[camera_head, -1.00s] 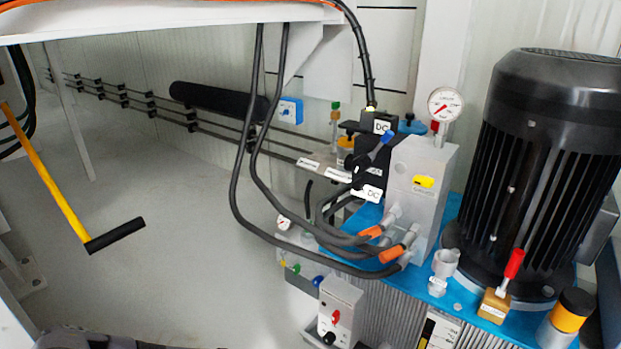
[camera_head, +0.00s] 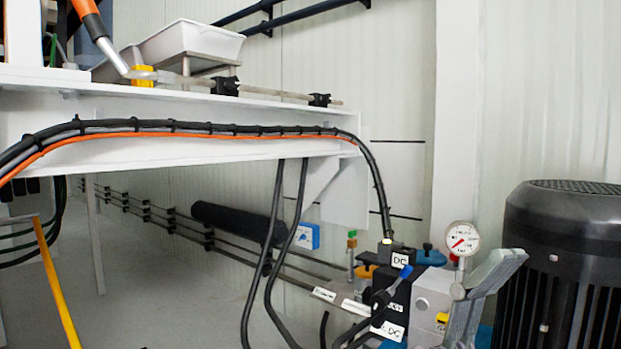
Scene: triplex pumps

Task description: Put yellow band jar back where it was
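No jar with a yellow band shows in this view now. A light grey jointed part (camera_head: 483,296), which looks like my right gripper, rises from the bottom edge at the right. It stands in front of the grey valve block and the motor, just below the pressure gauge. Its lower part is cut off by the frame. I see nothing held in it, but its opening is unclear. My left gripper is not in view.
The black finned motor (camera_head: 566,255) stands at the right. The pressure gauge (camera_head: 461,239) and valve block (camera_head: 432,304) are left of it, with hanging black hoses (camera_head: 276,245). A white beam (camera_head: 230,155) spans the upper left, with a white tray (camera_head: 190,42) above it.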

